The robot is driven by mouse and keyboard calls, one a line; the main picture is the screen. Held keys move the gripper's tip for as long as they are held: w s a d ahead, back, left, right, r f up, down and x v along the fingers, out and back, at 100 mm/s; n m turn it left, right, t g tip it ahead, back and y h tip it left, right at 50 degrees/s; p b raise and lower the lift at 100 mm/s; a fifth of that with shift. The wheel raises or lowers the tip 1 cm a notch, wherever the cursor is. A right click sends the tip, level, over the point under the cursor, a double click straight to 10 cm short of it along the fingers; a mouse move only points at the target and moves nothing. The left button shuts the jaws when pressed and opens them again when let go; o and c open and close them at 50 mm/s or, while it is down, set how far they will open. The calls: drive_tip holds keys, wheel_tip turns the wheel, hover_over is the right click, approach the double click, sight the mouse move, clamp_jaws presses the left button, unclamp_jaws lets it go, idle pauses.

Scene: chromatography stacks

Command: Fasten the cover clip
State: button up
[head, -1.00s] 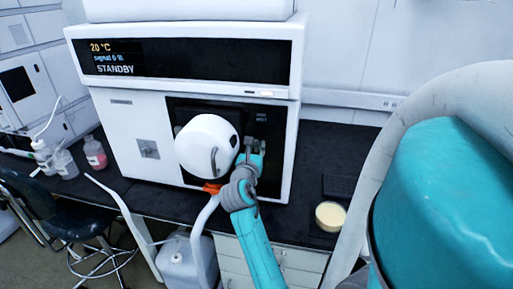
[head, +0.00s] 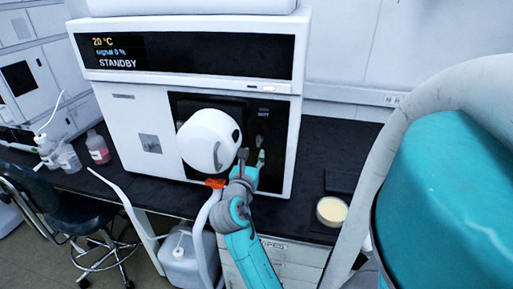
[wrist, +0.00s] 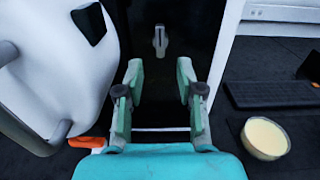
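The white rounded cover (head: 205,140) stands swung out at the left of the instrument's black front panel. It fills the left of the wrist view (wrist: 50,75) and bears a black square patch (wrist: 88,22). A small grey latch-like piece (wrist: 160,40), which looks like the clip, sits upright on the black panel; it is small in the head view (head: 261,141). My gripper (wrist: 160,72) is open and empty, its two green fingers wide apart. In the wrist view the piece shows beyond the fingertips, between their lines. In the head view my gripper (head: 251,160) is just below it.
An orange piece (head: 215,183) is below the cover, left of my gripper. A bowl with pale yellow contents (head: 331,211) and a dark flat pad (head: 341,181) lie on the black bench to the right. Bottles (head: 97,147) stand at the left. A stool (head: 75,215) is in front.

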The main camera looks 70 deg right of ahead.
drive_tip(key=shift+s+a, duration=0.15)
drive_tip(key=shift+a, duration=1.9)
drive_tip(key=w+a+f+m+t+y, duration=0.1)
drive_tip(key=a+f+m+t+y, duration=0.1)
drive_tip(key=a+f+t+y, duration=0.6)
drive_tip(key=w+a+f+m+t+y, duration=0.1)
drive_tip(key=a+f+m+t+y, duration=0.15)
drive_tip(key=a+f, duration=1)
drive_tip(key=s+a+m+t+y, duration=0.2)
drive_tip(key=s+a+m+y, duration=0.4)
drive_tip(key=a, duration=0.7)
drive_tip(key=s+a+r+m, duration=0.2)
drive_tip(key=s+m, duration=0.2)
drive_tip(key=s, duration=0.2)
drive_tip(key=s+a+r+m+y, duration=0.1)
drive_tip(key=s+a+r+m, duration=0.1)
drive_tip(key=s, duration=0.4)
drive_tip(key=a+m, duration=0.1)
drive_tip(key=m, duration=0.1)
drive_tip(key=shift+s+m+t, duration=0.35)
drive_tip(key=shift+y, duration=0.25)
